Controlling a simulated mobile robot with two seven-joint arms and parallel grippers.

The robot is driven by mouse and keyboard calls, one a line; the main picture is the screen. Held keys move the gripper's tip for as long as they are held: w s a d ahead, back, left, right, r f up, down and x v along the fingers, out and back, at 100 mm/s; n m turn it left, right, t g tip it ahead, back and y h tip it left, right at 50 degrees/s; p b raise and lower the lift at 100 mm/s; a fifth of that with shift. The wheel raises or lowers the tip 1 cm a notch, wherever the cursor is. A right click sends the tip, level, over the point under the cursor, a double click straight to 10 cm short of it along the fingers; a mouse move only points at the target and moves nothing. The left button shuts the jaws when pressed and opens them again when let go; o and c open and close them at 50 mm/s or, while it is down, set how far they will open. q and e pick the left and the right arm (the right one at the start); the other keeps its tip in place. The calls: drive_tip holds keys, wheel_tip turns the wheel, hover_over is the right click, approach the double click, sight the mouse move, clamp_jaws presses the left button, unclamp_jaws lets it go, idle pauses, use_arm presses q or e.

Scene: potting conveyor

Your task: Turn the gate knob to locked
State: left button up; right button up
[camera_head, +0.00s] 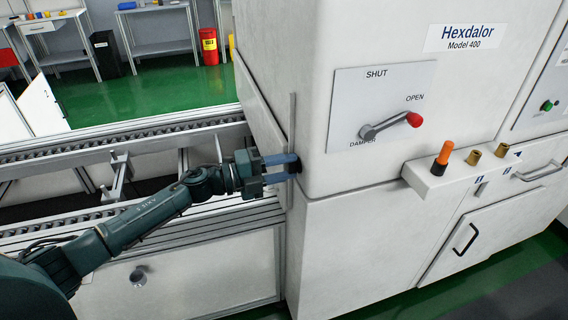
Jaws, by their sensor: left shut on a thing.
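My left gripper (290,167) reaches in from the left, with its two blue-grey fingers pointing right at the left edge of the white machine. It is shut on a small dark knob (298,166), which I take to be the gate knob. The fingers cover most of the knob, and I cannot read its position or any marking around it. My right gripper is not in view.
The white Hexdalor machine (350,225) fills the middle and right. Its damper lever (390,125) has a red tip, right of my gripper. A ledge (424,180) with an orange-topped peg stands further right. The roller conveyor (70,152) runs behind my left arm.

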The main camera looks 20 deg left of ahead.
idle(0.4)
use_arm(q)
drive_tip(key=o, duration=1)
drive_tip(key=shift+a, duration=0.1)
drive_tip(key=b+v, duration=0.3)
drive_tip(key=v, duration=1)
drive_tip(key=shift+s, duration=0.1)
